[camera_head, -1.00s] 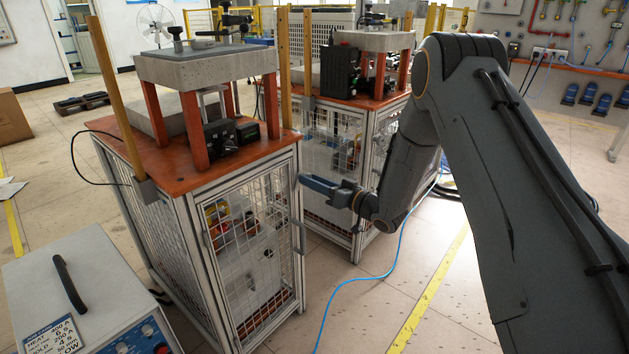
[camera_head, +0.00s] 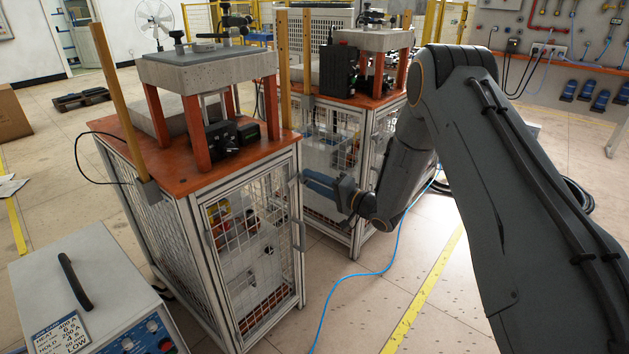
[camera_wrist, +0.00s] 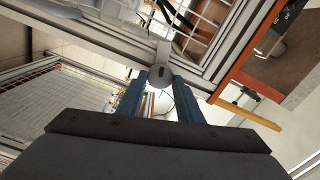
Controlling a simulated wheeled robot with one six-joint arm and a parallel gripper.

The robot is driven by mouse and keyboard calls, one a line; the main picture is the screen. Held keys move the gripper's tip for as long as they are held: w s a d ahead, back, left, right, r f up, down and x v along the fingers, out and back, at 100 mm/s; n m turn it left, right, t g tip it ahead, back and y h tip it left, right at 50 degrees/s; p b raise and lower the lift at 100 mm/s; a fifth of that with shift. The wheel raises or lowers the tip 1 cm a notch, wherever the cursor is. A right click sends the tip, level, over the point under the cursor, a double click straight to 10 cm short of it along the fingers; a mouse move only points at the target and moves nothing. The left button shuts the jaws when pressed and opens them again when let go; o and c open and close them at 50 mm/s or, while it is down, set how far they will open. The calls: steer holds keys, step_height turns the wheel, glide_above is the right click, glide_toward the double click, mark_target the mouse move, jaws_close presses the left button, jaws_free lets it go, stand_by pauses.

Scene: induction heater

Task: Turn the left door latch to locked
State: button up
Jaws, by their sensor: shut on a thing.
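The left cabinet's wire-mesh door (camera_head: 245,262) is closed in its metal frame. My gripper (camera_head: 306,181) is at the upper right edge of this door, reaching in from the right. In the wrist view the grey door latch (camera_wrist: 161,76) shows a rounded end between the tips of my blue-grey fingers (camera_wrist: 163,82), with a narrow arm running up to the frame. The fingers are shut on the latch. In the head view the latch is mostly hidden by the fingers, and its exact angle cannot be told.
A second cabinet (camera_head: 335,165) stands close behind my gripper. A white power unit (camera_head: 85,285) is at the front left. A blue cable (camera_head: 350,277) lies on the floor. The floor right of the left cabinet is otherwise fairly clear.

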steer(key=shift+a+f+m, duration=0.1)
steer(key=shift+m, duration=1.4)
steer(key=o, duration=1)
steer(key=shift+s+d, duration=0.2)
steer(key=shift+d, duration=0.1)
steer(key=v, duration=0.7)
steer(key=shift+s+d, duration=0.1)
